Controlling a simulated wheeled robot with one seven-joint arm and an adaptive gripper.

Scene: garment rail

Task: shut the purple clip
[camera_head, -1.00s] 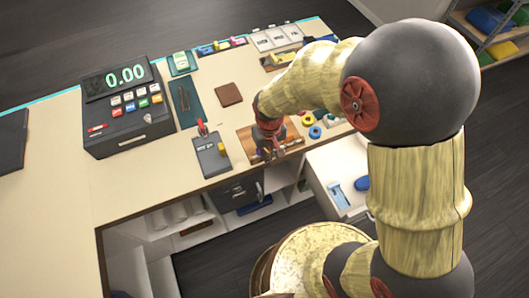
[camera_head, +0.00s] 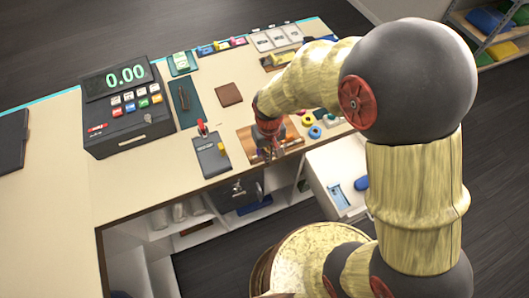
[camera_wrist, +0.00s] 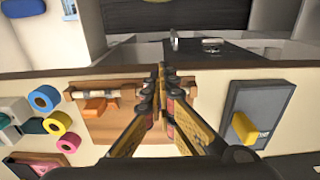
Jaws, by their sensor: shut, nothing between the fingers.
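My gripper (camera_wrist: 161,82) is shut, its fingertips together over the front edge of a wooden board (camera_wrist: 120,124). It also shows in the head view (camera_head: 270,152), small and partly hidden by my wrist. A thin rod (camera_wrist: 112,93) runs along the front of the board and passes behind my fingers. An orange clip (camera_wrist: 97,107) sits by the rod, left of my fingers in the wrist view and apart from them. I cannot pick out the purple clip in either view; my fingers cover part of the rod.
A dark grey plate with a yellow-orange lever (camera_wrist: 243,127) lies right of the board in the wrist view. Blue (camera_wrist: 44,98) and yellow (camera_wrist: 57,123) rings lie at the left. A cash register (camera_head: 125,105) stands further along the counter. An open drawer (camera_head: 338,185) is in front.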

